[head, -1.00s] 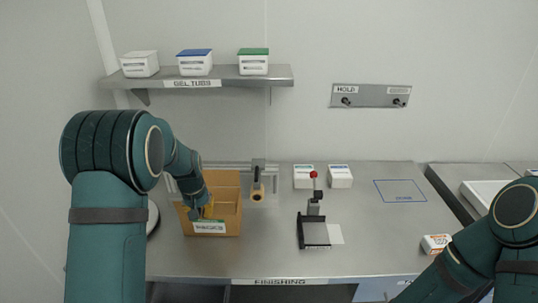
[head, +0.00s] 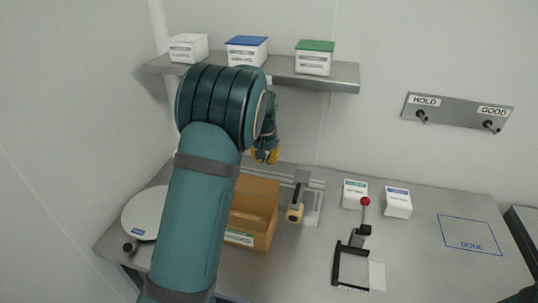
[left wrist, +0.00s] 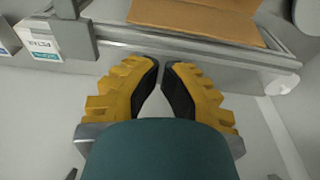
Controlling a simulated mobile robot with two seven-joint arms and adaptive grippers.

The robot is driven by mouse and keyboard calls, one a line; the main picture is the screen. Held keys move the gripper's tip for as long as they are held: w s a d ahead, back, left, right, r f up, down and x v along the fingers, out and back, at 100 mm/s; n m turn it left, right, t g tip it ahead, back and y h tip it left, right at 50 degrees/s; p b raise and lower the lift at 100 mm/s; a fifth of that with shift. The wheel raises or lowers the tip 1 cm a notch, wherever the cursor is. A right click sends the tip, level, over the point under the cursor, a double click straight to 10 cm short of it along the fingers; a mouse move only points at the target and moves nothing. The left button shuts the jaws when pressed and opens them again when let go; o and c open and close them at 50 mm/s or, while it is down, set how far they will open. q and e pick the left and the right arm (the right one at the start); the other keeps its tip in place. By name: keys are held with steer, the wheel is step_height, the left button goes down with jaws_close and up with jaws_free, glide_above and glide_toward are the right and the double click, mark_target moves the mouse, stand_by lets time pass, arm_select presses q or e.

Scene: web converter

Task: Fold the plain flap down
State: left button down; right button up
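An open brown cardboard box (head: 262,192) stands on the metal bench, with a green and white label on its front. In the left wrist view, plain cardboard (left wrist: 195,14) shows at the top edge. My left gripper (head: 267,156) is raised above and behind the box, clear of it. In the left wrist view its yellow fingers (left wrist: 160,64) have their tips nearly together, with nothing between them. My right gripper is out of view.
A roller tool (head: 296,211) stands right of the box. Two small white cartons (head: 397,203) and a red-knobbed stand (head: 364,202) are farther right. A round white scale (head: 145,215) is left. A shelf (head: 340,77) with three tubs hangs above the bench.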

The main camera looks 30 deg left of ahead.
mark_target(268, 175)
arm_select(q)
steer(key=f, duration=0.3)
steer(key=w+f+b, duration=0.1)
steer(key=f, duration=0.2)
steer(key=shift+w+a+f, duration=0.1)
steer(key=shift+w+f, duration=0.05)
steer(key=shift+f+b, duration=0.4)
steer(key=shift+b, duration=0.05)
steer(key=shift+w+f, duration=0.1)
steer(key=shift+b, duration=0.35)
steer(key=shift+s+t, duration=0.3)
steer(key=shift+b, duration=0.4)
